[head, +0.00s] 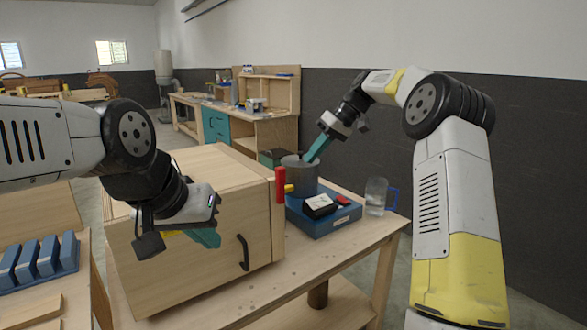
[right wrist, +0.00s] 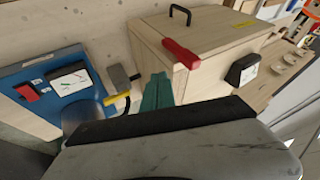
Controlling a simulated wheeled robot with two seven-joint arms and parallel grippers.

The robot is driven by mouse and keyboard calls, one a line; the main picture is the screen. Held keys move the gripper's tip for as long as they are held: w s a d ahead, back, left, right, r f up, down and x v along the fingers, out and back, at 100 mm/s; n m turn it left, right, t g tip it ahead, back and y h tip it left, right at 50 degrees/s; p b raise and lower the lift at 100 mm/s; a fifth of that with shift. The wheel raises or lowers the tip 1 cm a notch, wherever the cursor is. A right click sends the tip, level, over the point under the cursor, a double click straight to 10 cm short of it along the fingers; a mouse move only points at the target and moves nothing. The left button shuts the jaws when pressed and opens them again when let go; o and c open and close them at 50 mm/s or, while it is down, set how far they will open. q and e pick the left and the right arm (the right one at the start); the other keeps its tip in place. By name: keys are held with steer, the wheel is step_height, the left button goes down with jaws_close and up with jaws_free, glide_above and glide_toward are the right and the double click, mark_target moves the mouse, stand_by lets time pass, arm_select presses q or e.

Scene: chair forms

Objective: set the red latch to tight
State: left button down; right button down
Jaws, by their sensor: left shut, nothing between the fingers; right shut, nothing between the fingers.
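The red latch (head: 281,185) is a red bar at the right edge of the wooden box (head: 200,262), and it stands upright in the head view. In the right wrist view the red latch (right wrist: 181,53) lies slantwise along the box's edge. My right gripper (head: 309,158) is shut and empty, above the grey cylinder, up and to the right of the latch. Its teal fingers (right wrist: 157,76) show below and left of the latch in the right wrist view, apart from it. My left gripper (head: 214,240) is shut and empty, in front of the box.
A blue base (head: 325,222) carries a grey cylinder (head: 300,176), a dial and a red switch (head: 343,200). A yellow handle (head: 290,188) sits between cylinder and latch. A clear mug (head: 376,195) stands right. The box has a black handle (head: 244,252). The table's front right is clear.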

mark_target(281, 186)
steer(key=s+a+f, duration=0.2)
steer(key=a+f, duration=0.1)
steer(key=a, duration=0.2)
steer(key=shift+s+a+f, duration=0.15)
steer(key=shift+a, duration=0.2)
steer(key=shift+a, duration=0.1)
